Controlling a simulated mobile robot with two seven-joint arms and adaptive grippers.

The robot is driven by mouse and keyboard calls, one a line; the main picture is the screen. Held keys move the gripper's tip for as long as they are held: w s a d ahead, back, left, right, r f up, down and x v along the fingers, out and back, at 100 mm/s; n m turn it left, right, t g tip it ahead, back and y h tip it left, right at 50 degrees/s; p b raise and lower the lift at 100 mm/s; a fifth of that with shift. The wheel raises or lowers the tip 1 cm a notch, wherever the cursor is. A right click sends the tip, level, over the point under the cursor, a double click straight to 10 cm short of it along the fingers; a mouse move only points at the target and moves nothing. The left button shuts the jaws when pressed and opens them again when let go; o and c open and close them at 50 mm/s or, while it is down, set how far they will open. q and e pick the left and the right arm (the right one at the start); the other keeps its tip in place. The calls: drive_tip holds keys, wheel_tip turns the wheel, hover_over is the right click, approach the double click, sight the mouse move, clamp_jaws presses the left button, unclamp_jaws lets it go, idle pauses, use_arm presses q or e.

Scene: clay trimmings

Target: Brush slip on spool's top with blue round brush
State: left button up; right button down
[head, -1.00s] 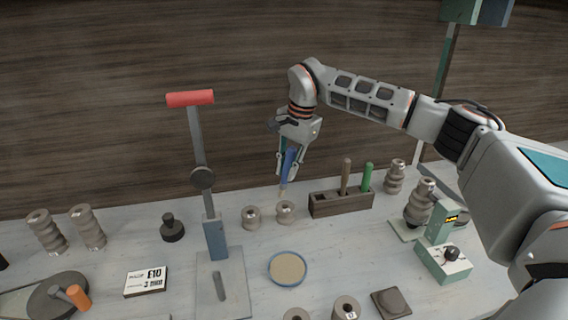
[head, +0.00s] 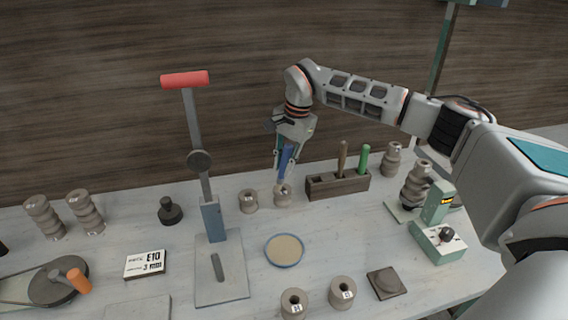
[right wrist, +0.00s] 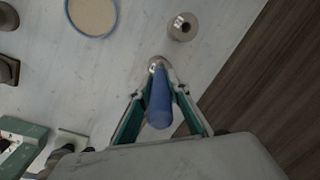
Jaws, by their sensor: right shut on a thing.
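My right gripper (head: 285,158) is shut on the blue brush (head: 287,158), which points down. In the right wrist view the blue handle (right wrist: 159,104) sits between the fingers. The brush's lower end is at or just above the top of a grey spool (head: 283,197) near the back of the table; I cannot tell whether it touches. The brush mostly covers that spool (right wrist: 155,65) in the right wrist view. A second small spool (head: 248,202) stands just left of it. A blue-rimmed dish of beige slip (head: 284,264) lies in front. My left gripper is not in view.
A wooden holder (head: 322,190) with a brown and a green handle stands right of the spool. A red-handled lever press (head: 213,222) stands left. Two spools (head: 342,290) and a dark square block (head: 387,282) are in front. A green device (head: 439,238) is at right.

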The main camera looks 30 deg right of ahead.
drive_tip(key=shift+w+d, duration=0.25)
drive_tip(key=shift+d, duration=0.4)
drive_tip(key=shift+w+d, duration=0.3)
drive_tip(key=shift+d, duration=0.35)
drive_tip(key=shift+w+d, duration=0.25)
drive_tip(key=shift+d, duration=0.4)
drive_tip(key=shift+f, duration=0.4)
drive_tip(key=shift+r, duration=0.35)
drive_tip(key=shift+w+a, duration=0.1)
drive_tip(key=shift+w, duration=0.05)
drive_tip(key=shift+w+a, duration=0.65)
drive_tip(key=shift+f, duration=0.35)
idle(1.1)
drive_tip(key=shift+r, duration=0.35)
